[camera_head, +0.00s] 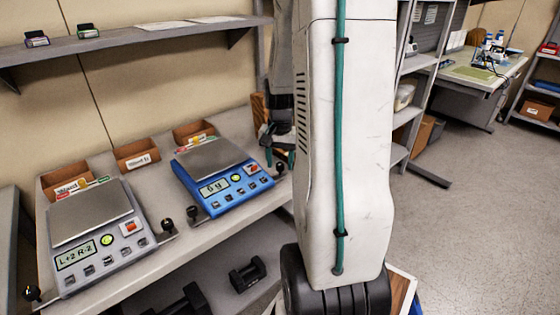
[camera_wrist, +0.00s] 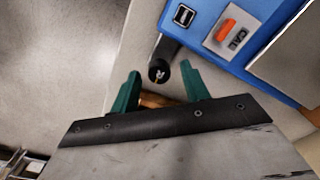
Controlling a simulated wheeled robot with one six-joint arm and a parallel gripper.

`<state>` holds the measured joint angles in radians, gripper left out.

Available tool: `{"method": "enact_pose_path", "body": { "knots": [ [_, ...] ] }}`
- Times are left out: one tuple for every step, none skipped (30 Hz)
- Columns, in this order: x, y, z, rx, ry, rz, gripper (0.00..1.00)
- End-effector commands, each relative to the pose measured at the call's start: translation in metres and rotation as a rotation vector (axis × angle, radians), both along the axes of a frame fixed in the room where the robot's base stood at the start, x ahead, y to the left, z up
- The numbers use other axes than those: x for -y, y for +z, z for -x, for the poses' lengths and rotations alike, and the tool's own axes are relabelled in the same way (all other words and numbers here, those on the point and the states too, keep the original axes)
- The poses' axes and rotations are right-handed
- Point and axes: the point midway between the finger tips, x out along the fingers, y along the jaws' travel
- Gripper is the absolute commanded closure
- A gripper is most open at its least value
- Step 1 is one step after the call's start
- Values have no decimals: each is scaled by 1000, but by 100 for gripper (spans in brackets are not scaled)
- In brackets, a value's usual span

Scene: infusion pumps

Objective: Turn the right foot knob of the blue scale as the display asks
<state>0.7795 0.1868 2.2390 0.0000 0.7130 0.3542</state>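The blue scale (camera_head: 222,205) stands on the bench beside a grey scale. Its small display (camera_head: 214,188) shows dark characters that look like "6 y", hard to read. The black right foot knob (camera_head: 280,168) sticks out at its right side. In the wrist view this knob (camera_wrist: 157,72) shows as a round black end with a pale mark, near the orange CAL button (camera_wrist: 226,29). My gripper (camera_wrist: 160,68) is open, with one teal finger on each side of the knob and a visible gap on both sides. In the head view my arm partly hides my gripper (camera_head: 281,156).
The grey scale (camera_head: 90,212), with a display like "L+2 R-2", stands to the left. The blue scale's left foot knob (camera_head: 193,212) lies between the scales. Cardboard bins (camera_head: 137,154) line the wall behind. Dumbbells (camera_head: 247,273) sit on the lower shelf.

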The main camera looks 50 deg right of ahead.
Motion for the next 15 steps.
{"method": "enact_pose_path", "body": {
  "knots": [
    [0,0,0,0,0,-1,54],
    [0,0,0,0,0,-1,54],
    [0,0,0,0,0,-1,54],
    [0,0,0,-1,0,0,54],
    [0,0,0,-1,0,0,54],
    [0,1,0,0,0,-1,54],
    [0,3,0,0,0,0,54],
    [0,6,0,0,0,0,54],
    [0,11,0,0,0,1,54],
    [0,15,0,2,0,1,54],
    [0,20,0,2,0,1,54],
    [0,27,0,2,0,1,54],
    [0,33,0,2,0,2,54],
    [0,38,0,2,0,2,54],
    [0,45,0,3,0,3,54]
  ]
}}
